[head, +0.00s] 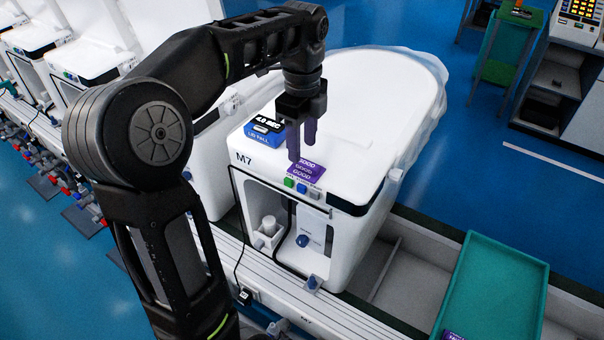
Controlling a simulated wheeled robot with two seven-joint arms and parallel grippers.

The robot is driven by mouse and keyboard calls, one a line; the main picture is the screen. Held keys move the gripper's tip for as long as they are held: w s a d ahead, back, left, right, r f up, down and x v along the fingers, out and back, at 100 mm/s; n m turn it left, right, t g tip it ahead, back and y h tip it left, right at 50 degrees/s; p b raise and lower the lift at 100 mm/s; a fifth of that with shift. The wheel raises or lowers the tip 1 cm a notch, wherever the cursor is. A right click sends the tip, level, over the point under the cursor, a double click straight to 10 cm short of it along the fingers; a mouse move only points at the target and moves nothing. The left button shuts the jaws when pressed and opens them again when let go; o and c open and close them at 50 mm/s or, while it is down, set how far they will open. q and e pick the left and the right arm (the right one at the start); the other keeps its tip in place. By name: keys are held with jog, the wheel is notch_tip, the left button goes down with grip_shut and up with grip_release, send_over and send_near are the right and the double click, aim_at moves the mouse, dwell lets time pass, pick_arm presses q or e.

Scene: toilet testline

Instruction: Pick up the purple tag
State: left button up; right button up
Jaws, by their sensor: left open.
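A purple tag (307,171) printed "GOOD" lies on the top of the white toilet unit marked M7 (350,135), near its front edge. The word repeats on it; I cannot tell whether it is one tag or several overlapping. My left gripper (301,150) comes down from above with its fingers open, right over the tag's back left part. The fingers hide part of the tag, and I cannot tell whether they touch it. Another purple piece (452,336) shows at the bottom edge by the green tray. My right gripper is not in view.
A blue timer display (265,131) sits left of the tag; green and blue buttons (296,185) sit just in front. A green tray (490,295) lies at the lower right. More white units (90,50) stand at the upper left.

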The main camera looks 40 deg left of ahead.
aim_at(302, 165)
pick_arm(q)
jog(key=shift+d+r, duration=0.1)
jog(key=shift+f+p, duration=0.4)
jog(key=shift+f, duration=2.25)
jog(key=shift+c, duration=0.3)
grip_shut()
